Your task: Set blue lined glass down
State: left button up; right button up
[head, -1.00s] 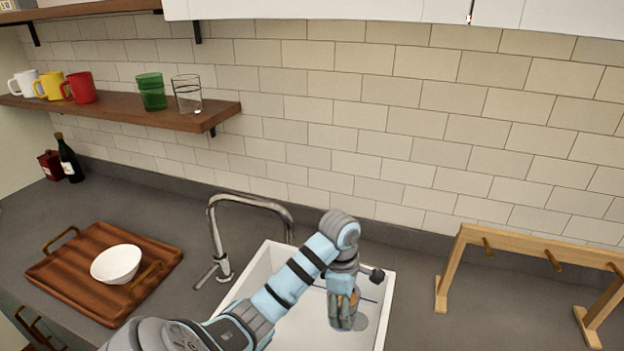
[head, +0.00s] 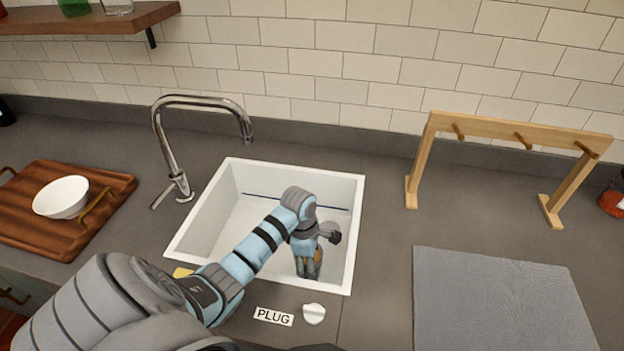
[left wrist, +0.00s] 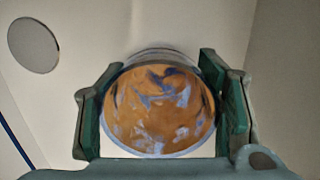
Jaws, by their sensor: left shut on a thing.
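My left gripper (head: 308,262) reaches down inside the white sink (head: 213,208), near its right wall. It is shut on the glass (head: 308,270), mostly hidden behind the gripper in the head view. In the left wrist view the glass (left wrist: 160,112) shows from above, with a pale bluish rim and orange-brown, blue-streaked patterning inside. The green finger pads of the gripper (left wrist: 158,105) are on either side of it. The sink floor lies beyond the glass; I cannot tell whether they touch. My right gripper is not in view.
The tap (head: 165,140) stands left of the sink. The drain (left wrist: 33,45) is clear. A white plug (head: 314,314) and PLUG label (head: 273,317) lie in front. A grey mat (head: 500,300) and wooden rack (head: 510,128) are right; a tray (head: 40,232) with bowl (head: 61,197) is left.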

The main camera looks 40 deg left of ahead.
pick_arm(q)
jog(key=shift+f, duration=0.1)
jog(key=o, duration=1.4)
jog(key=shift+c, duration=0.2)
jog(key=shift+r, duration=0.2)
notch_tip(320, 180, up, 12)
jog(key=a+p, duration=0.1)
jog(key=shift+s+a, duration=0.15)
jog(key=shift+s, duration=0.2)
